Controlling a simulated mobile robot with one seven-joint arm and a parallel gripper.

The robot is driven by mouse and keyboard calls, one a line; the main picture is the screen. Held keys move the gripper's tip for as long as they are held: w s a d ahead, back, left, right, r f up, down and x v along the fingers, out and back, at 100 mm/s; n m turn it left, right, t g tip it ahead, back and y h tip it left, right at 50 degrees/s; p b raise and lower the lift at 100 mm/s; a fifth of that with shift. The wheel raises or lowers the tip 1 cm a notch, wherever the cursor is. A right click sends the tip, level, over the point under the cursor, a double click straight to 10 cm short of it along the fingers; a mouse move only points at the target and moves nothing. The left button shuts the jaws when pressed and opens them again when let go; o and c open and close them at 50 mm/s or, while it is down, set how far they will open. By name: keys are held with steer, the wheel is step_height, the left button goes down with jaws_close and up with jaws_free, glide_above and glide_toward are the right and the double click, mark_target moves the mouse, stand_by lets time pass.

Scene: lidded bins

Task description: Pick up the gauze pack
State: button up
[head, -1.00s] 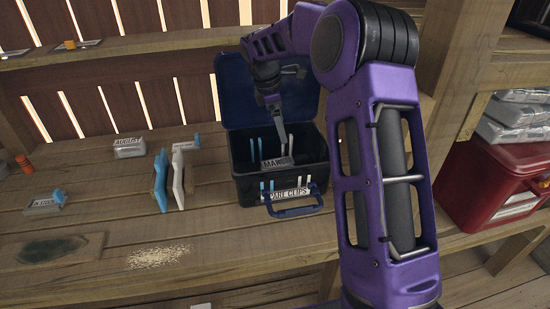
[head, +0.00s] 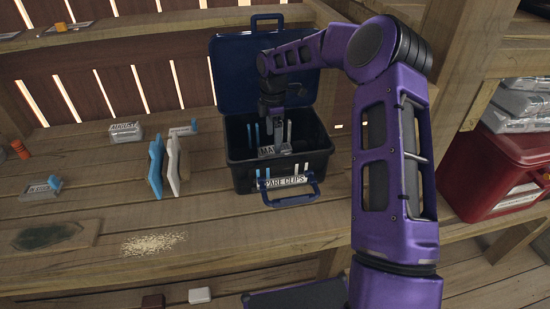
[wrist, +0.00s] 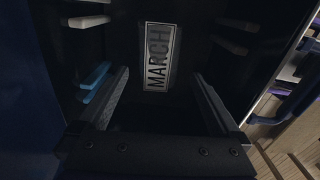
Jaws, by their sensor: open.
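A pale label or pack marked MARCH (head: 267,152) is inside the open dark bin (head: 245,180). It also shows in the wrist view (wrist: 158,57), ahead of and between my fingertips, apart from them. I cannot tell for certain whether it is the gauze pack. My gripper (head: 285,140) reaches down into the bin from above. In the wrist view my gripper (wrist: 158,85) has its two fingers wide apart with nothing between them. The bin's depth is dark and partly hidden by my gripper.
The bin's blue lid (head: 232,75) stands open behind my gripper. White and blue clips (head: 289,133) rise inside the bin. Blue and white panels (head: 164,165) stand at left, near an AUGUST pack (head: 126,133). A red bin (head: 490,175) with silver packs (head: 522,112) is at right.

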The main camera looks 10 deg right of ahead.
steer(key=shift+w+d+f, duration=0.15)
steer(key=shift+f, duration=1.4)
steer(key=shift+w+d+f, duration=0.1)
steer(key=shift+d+f, duration=0.05)
steer(key=shift+f, duration=1.4)
steer(key=shift+c, duration=0.2)
steer(key=shift+r, duration=0.1)
steer(key=c, duration=1.3)
